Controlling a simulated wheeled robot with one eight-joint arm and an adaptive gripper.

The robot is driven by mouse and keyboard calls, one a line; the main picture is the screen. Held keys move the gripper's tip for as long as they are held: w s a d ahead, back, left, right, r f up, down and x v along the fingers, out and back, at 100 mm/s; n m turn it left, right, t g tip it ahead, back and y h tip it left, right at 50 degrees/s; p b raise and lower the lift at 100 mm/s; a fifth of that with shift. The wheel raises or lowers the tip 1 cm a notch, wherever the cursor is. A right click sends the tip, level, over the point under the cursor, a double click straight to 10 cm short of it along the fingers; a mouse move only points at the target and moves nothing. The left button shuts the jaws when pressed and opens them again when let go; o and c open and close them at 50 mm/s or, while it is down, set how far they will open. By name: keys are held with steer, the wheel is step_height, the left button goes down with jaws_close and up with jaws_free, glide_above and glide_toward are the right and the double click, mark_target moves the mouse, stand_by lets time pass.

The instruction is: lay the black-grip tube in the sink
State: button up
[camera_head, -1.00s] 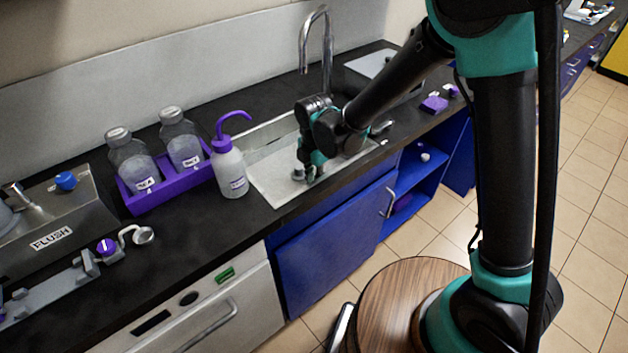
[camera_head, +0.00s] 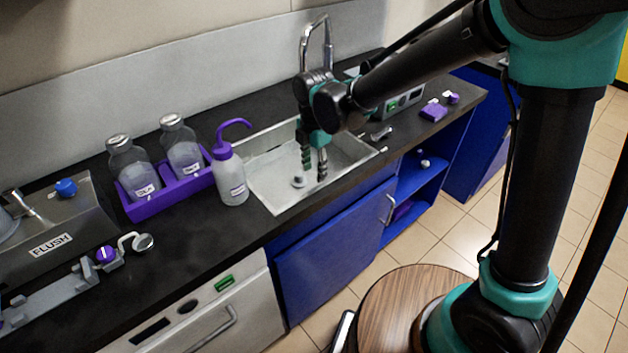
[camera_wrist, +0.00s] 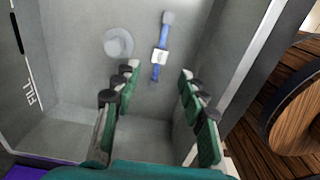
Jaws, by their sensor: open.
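A slim blue tube (camera_wrist: 161,52) with a white band and a grey end lies on the sink floor in the wrist view. I cannot make out a black grip on it. My gripper (camera_head: 314,172) is open and empty above the sink (camera_head: 262,180), fingers pointing down. In the wrist view the fingers of my gripper (camera_wrist: 153,105) are spread wide, with the tube beyond them and apart from them. The tube is not distinguishable in the head view. The round drain (camera_wrist: 118,43) is left of the tube.
The tap (camera_head: 303,42) rises behind my gripper. A purple-capped wash bottle (camera_head: 231,178) and a purple rack (camera_head: 172,190) with two bottles stand left of the sink. A small metal piece (camera_head: 381,133) and purple blocks (camera_head: 433,111) are on the right counter.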

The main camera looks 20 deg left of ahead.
steer(key=shift+r, duration=1.9)
